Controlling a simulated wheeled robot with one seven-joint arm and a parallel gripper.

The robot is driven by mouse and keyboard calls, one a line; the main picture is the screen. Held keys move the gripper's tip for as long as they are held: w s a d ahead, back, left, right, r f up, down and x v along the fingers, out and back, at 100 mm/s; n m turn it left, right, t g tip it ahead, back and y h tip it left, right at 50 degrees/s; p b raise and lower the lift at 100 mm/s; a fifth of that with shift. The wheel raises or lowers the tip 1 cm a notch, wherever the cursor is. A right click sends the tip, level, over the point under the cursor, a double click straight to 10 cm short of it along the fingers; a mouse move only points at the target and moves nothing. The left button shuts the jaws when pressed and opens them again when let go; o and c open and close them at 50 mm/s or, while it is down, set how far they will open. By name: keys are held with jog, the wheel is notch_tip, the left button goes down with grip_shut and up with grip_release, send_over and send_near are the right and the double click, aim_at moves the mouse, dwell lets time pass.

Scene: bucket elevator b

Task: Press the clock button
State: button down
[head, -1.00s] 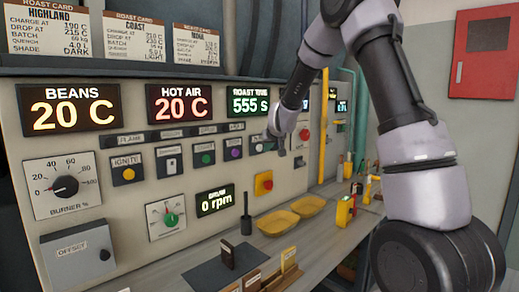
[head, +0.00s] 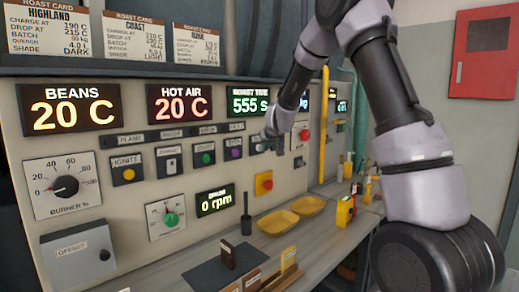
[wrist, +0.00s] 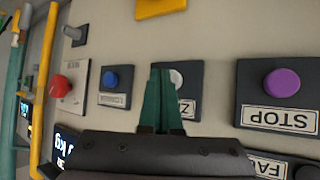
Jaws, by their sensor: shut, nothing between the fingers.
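The roast time display (head: 249,103) reads 555 s on the panel in the head view. In the wrist view, a white button (wrist: 177,79) sits on a dark plate; its label is partly covered, with a Z showing. I see no button clearly labelled as the clock button. My gripper (wrist: 163,73) is shut and empty, its fingertips in front of the white button's plate and overlapping the button's edge. Whether they touch it I cannot tell. In the head view my gripper (head: 280,149) is at the panel below the roast time display.
A purple STOP button (wrist: 282,83) is on one side of the white button, a blue button (wrist: 110,79) on the other. A red button (wrist: 60,85) and yellow pipe (wrist: 43,90) lie farther left. In the head view, yellow trays (head: 278,222) stand on the shelf below.

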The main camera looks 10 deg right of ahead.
jog(key=shift+w+a, duration=0.25)
jog(key=shift+w, duration=0.1)
dwell(0.4)
jog(key=shift+d, duration=0.1)
jog(key=shift+s+d, duration=0.45)
jog(key=shift+s, duration=0.35)
jog(key=shift+d, duration=0.1)
jog(key=s+d, duration=0.1)
jog(key=s, duration=0.1)
jog(key=s+d, duration=0.2)
jog(key=shift+s+d, duration=0.15)
jog(key=shift+s, duration=0.25)
